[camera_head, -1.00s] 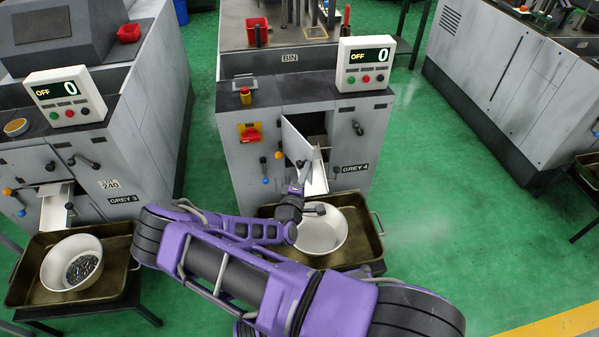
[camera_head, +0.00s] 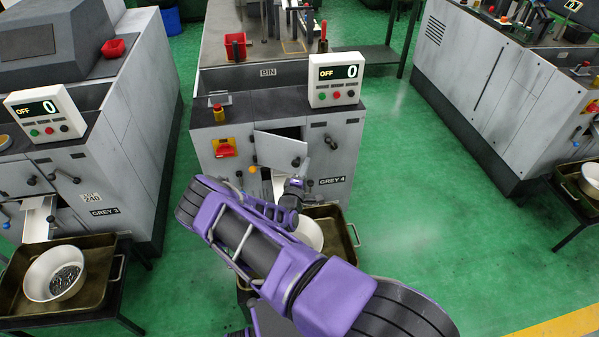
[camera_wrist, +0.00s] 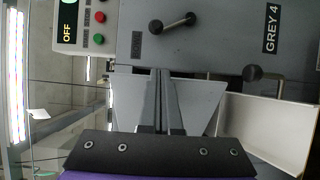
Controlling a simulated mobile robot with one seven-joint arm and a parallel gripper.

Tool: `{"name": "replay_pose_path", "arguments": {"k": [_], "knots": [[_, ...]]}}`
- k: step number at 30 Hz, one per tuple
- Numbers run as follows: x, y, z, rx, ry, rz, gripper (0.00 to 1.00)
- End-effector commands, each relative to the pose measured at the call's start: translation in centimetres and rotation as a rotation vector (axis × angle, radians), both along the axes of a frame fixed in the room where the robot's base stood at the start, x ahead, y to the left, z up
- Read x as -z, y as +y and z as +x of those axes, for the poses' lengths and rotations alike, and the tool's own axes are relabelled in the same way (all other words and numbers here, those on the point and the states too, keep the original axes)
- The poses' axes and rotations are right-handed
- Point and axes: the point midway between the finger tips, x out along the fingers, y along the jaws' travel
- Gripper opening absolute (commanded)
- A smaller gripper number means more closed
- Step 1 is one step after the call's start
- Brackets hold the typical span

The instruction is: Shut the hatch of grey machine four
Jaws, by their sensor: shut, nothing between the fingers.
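The grey machine four (camera_head: 335,155), labelled GREY 4, stands in the middle of the head view. Its hatch (camera_head: 278,148) is a light grey panel standing partly open, with a dark gap along its top and right. The hatch also shows in the wrist view (camera_wrist: 205,100) as a tilted panel behind the fingers. My gripper (camera_wrist: 161,74) is shut and empty, its fingertips in front of the hatch; I cannot tell whether they touch it. In the head view my gripper (camera_head: 296,184) is low before the hatch, partly hidden by my arm.
A pale chute (camera_wrist: 265,130) sticks out beside the hatch. A white bowl (camera_head: 310,232) in a brown tray (camera_head: 347,236) stands below, partly behind my arm. Dark-knobbed levers (camera_wrist: 172,23) project from the machine front.

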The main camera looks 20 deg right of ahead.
Motion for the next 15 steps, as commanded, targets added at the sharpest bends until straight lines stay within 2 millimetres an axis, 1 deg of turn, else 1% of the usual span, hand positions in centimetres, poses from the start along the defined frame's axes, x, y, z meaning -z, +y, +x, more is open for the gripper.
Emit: {"name": "replay_pose_path", "arguments": {"k": [1,7,15], "knots": [[0.0,-0.9,0.7,0.004,-0.002,0.001,0.00],[0.2,-3.0,3.3,0.002,-0.002,0.001,0.00],[0.1,-4.6,6.2,0.001,-0.002,0.001,0.00]]}}
